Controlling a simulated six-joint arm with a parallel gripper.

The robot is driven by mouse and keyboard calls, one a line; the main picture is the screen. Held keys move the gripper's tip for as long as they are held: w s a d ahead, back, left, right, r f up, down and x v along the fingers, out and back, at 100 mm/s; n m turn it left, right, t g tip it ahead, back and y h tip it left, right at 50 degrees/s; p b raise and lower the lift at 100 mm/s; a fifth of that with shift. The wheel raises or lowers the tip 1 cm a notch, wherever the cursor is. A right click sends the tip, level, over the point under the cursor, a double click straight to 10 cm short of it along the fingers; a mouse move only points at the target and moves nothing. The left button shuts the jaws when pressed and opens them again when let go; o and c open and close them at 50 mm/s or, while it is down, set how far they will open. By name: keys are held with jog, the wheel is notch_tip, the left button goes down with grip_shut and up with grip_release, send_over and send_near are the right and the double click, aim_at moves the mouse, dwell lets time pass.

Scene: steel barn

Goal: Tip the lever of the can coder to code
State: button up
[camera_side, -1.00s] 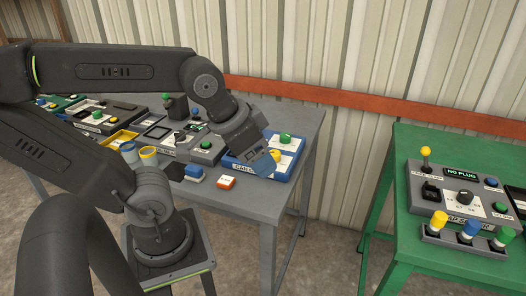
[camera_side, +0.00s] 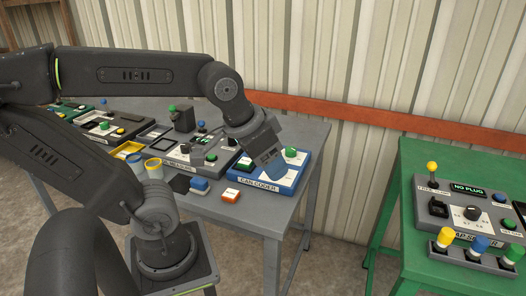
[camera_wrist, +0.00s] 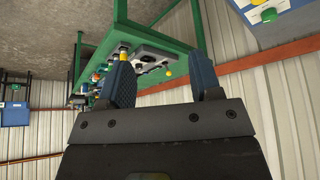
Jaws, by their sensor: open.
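The can coder (camera_side: 298,170) is a blue box with a white top at the right end of the grey table, with its name on its front. A green knob (camera_side: 291,152) stands at its back right. I cannot make out the lever, nor whether a finger touches anything. In the wrist view my gripper (camera_wrist: 165,78) is open with nothing between its fingers. The coder's blue edge and green knob (camera_wrist: 269,14) show at the top right there.
Several control boxes fill the grey table's left side. A green table (camera_side: 385,205) with a NO PLUG panel (camera_side: 468,189) stands to the right. A corrugated wall (camera_side: 330,60) is behind.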

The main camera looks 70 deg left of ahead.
jog(key=w+a+r+n+g, duration=0.3)
jog(key=w+a+n, duration=0.4)
jog(key=w+a, duration=0.75)
jog(key=a+f+n, duration=0.2)
jog(key=a, duration=0.6)
jog(key=a+f+n, duration=0.2)
jog(key=a+n, duration=0.1)
jog(key=a, duration=0.5)
jog(key=s+a+f+n+g, duration=0.1)
jog(key=s+a+f+n, duration=0.2)
jog(key=a, duration=0.8)
jog(key=f, duration=0.5)
jog(key=w+f, duration=0.1)
jog(key=f, duration=0.3)
jog(key=w+f, duration=0.1)
jog(key=f, duration=0.4)
jog(key=shift+w+f, duration=0.25)
jog(key=shift+f, duration=0.1)
jog(key=shift+c, duration=0.4)
grip_shut()
